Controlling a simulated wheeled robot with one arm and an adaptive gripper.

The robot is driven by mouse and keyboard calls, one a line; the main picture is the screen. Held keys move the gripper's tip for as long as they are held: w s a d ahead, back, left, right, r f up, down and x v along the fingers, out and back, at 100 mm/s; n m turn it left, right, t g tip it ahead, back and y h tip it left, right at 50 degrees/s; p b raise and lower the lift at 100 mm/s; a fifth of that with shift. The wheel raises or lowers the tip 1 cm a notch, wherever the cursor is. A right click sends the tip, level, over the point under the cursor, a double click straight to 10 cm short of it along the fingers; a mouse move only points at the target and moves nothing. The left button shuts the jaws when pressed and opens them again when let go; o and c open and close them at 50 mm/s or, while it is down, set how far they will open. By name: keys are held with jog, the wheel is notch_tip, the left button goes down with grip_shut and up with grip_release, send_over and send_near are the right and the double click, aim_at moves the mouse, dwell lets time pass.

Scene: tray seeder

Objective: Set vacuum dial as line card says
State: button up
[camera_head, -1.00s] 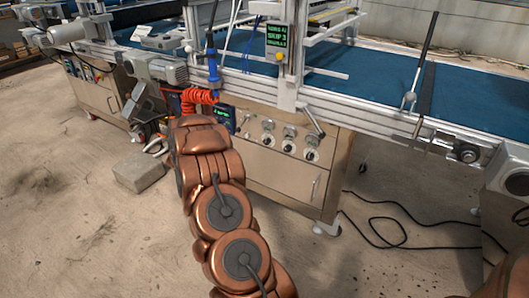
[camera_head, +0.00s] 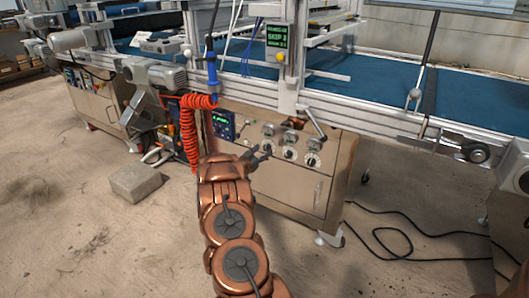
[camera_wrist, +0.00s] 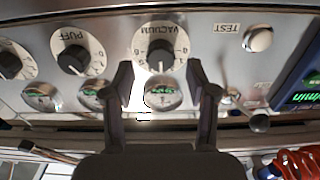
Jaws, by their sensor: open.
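The vacuum dial (camera_wrist: 160,56), a black knob on a round white scale labelled VACUUM, is at the upper middle of the wrist view, which shows the panel upside down. My gripper (camera_wrist: 159,72) is open and empty, its fingertips on either side of the dial's lower part in that view; contact cannot be told. In the head view my gripper (camera_head: 264,152) is in front of the panel at the leftmost dial and partly hides it. A dark card with green text (camera_head: 275,37) hangs above; its middle line looks like SKIP 3, the rest is too small to read surely.
The PUFF dial (camera_wrist: 77,53) and another dial (camera_wrist: 10,64) sit beside the vacuum dial. Gauges (camera_wrist: 163,94) line the panel near the dials. A TEST button (camera_wrist: 257,39) and a display (camera_head: 222,124) are also close. A coiled orange hose (camera_head: 188,130) hangs left of my arm.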

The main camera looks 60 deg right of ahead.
jog(key=shift+d, duration=1)
grip_shut()
